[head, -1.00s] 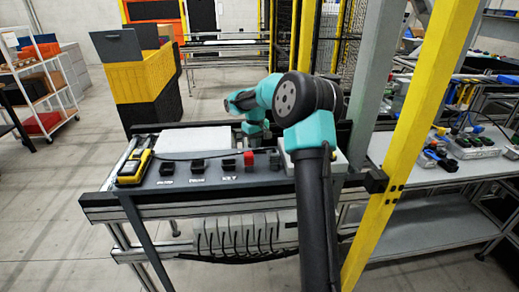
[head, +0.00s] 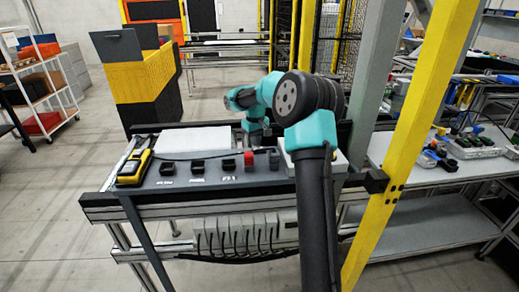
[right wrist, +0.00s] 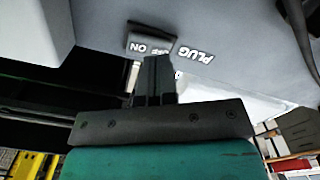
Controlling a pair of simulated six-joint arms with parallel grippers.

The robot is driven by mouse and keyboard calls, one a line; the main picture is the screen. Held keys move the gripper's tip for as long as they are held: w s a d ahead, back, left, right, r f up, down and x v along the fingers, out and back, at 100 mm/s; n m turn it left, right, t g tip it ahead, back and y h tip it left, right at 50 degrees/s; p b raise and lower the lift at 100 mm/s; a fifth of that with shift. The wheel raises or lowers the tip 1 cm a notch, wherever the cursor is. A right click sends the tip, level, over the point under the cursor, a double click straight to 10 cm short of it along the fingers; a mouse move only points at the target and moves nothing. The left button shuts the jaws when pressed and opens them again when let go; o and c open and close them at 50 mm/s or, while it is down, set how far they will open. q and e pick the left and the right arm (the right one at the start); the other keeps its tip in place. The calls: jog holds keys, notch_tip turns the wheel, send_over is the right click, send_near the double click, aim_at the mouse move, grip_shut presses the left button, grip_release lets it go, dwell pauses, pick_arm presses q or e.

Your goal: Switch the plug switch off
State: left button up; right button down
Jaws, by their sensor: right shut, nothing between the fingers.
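The plug switch (right wrist: 150,43) is a dark piece on the grey panel (right wrist: 225,25) in the right wrist view. White ON and OFF lettering, partly covered, shows by it, and an upside-down PLUG label (right wrist: 195,55) is beside it. My right gripper (right wrist: 157,66) is shut and empty. Its dark fingertips appear just beside the switch lettering and overlap part of it. I cannot tell whether they touch the switch or which way it is set. In the head view my right wrist (head: 254,128) is over the back of the panel. My left gripper is not in view.
The panel's front carries several black sockets or knobs (head: 198,165) and a red one (head: 248,158). A yellow handheld device (head: 134,166) lies at its left end. A white plate (head: 194,138) lies behind. A yellow post (head: 408,150) stands close on the right.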

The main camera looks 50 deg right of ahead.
aim_at(256, 149)
jog(key=shift+r, duration=2.7)
